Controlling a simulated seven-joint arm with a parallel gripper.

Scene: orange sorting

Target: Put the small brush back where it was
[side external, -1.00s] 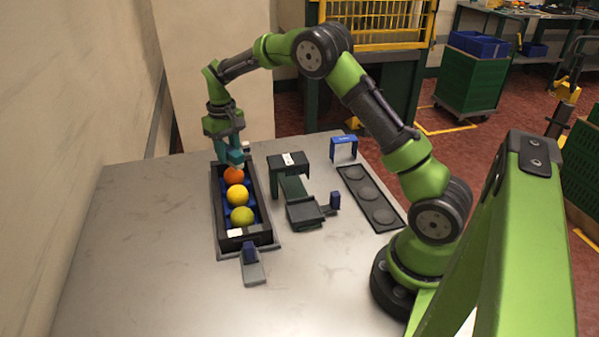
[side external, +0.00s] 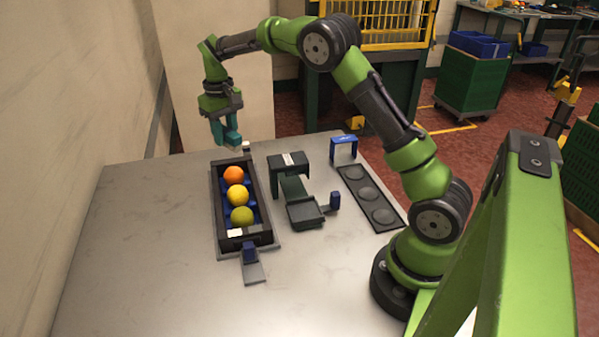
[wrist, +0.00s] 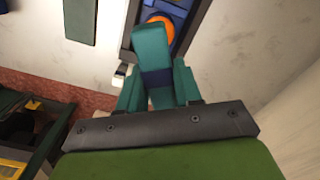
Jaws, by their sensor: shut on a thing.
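My gripper (side external: 228,140) hangs in the air above the far end of the dark crate (side external: 217,205), clear of the fruit. In the wrist view its teal jaws (wrist: 158,88) are shut on a dark blue piece (wrist: 157,78), which appears to be the handle of the small brush. An orange fruit (side external: 233,175), a yellow one (side external: 237,196) and a green one (side external: 242,217) lie in a row in the crate. The orange one also shows beyond the jaws in the wrist view (wrist: 160,20).
A dark green stand (side external: 288,163) with a low tray (side external: 304,213) stands right of the crate. Behind it is a small blue arch (side external: 344,141). The grey table's left side (side external: 140,240) is clear.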

